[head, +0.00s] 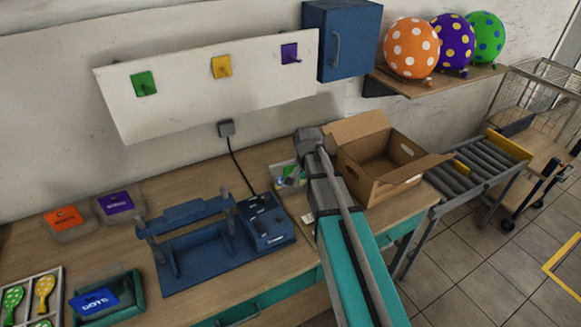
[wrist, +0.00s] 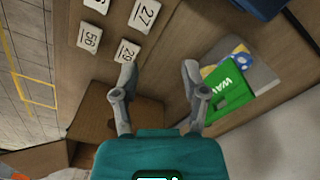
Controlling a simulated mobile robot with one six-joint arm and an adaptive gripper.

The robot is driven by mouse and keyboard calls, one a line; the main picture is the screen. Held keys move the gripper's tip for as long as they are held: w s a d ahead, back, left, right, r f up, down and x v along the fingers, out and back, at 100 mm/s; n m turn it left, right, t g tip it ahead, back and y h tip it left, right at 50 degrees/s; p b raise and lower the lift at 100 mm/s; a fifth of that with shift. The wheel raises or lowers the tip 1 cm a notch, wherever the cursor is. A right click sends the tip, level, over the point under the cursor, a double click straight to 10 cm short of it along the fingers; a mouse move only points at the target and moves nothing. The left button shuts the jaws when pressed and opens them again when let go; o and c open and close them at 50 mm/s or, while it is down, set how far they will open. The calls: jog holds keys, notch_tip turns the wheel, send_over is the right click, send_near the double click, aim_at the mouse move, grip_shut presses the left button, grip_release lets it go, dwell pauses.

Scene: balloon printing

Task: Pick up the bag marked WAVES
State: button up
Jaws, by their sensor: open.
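The bag with the green label (wrist: 231,94) lies on the wooden bench at the right of the wrist view. Its letters "WAV" show and the rest is cut off or hidden; blue and yellow items show beside the label. In the head view the bag (head: 292,173) is small and partly hidden by my arm. My gripper (wrist: 158,70) is open and empty in the wrist view, over bare bench. The bag is just right of the right finger, outside the jaws. In the head view my gripper is hidden behind my arm.
An open cardboard box (head: 373,161) stands right of my arm. A blue press (head: 188,245) and a blue control box (head: 265,221) stand left of the bag. Number cards (wrist: 89,37) lie near the gripper. Other bags, orange (head: 66,219) and purple (head: 117,204), lie at far left.

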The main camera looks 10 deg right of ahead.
aim_at(291, 171)
jog(key=w+r+m+p, duration=0.6)
jog(key=w+r+p, duration=0.1)
jog(key=w, duration=0.6)
jog(key=shift+d+r+m, duration=0.15)
jog(key=shift+r+m, duration=0.25)
jog(key=shift+r, duration=0.45)
jog(key=shift+f, duration=0.1)
notch_tip(291, 171, down, 8)
jog(key=b, duration=0.8)
jog(key=shift+f, duration=0.25)
jog(key=shift+w+f+b, duration=0.1)
jog(key=shift+b, duration=0.3)
jog(key=f+b, duration=0.3)
jog(key=shift+w, duration=0.3)
jog(key=shift+f+b, duration=0.95)
jog(key=shift+f, duration=0.05)
